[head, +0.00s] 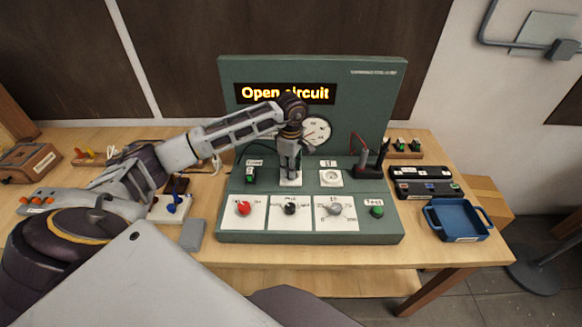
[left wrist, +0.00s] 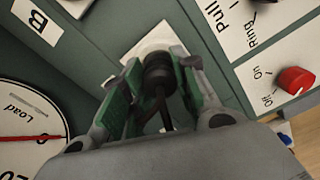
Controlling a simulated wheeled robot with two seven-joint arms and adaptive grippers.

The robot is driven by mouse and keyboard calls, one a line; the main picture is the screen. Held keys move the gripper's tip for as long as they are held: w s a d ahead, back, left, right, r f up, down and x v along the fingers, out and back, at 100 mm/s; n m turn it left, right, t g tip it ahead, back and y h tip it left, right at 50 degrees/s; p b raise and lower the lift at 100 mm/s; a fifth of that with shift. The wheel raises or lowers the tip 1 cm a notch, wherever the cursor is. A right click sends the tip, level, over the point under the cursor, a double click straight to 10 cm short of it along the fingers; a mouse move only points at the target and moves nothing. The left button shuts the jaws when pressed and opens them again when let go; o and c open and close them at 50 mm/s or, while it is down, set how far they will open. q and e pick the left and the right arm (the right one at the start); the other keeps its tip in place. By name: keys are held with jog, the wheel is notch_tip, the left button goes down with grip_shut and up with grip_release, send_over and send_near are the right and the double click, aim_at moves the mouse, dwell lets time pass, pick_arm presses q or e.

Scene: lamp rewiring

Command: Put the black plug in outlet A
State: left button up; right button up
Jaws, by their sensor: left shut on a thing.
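My left gripper (head: 290,166) points down over a white outlet plate (head: 291,183) on the green test bench (head: 228,222). In the left wrist view my gripper (left wrist: 155,82) is shut on the black plug (left wrist: 158,72), its cord running back between the fingers. The plug lies against or just over the white plate (left wrist: 158,38); I cannot tell whether its pins are inside. This plate's label is hidden. To its right is a second outlet (head: 331,178) under a label, and a B label (left wrist: 37,20) shows in the left wrist view. My right gripper is not in view.
A lit display (head: 262,93) reads "Open circuit", partly hidden by my arm. Red (head: 243,208), black (head: 290,208) and grey (head: 334,209) knobs line the front. Probes (head: 372,158) stand right of the outlets. A blue tray (head: 457,220) is at the right table edge.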

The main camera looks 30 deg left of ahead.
pick_arm(q)
jog(key=shift+f+b, duration=0.35)
jog(key=shift+f, duration=0.05)
dwell(0.8)
jog(key=o, duration=1.1)
jog(key=shift+c, duration=0.2)
notch_tip(320, 180, up, 12)
dwell(0.6)
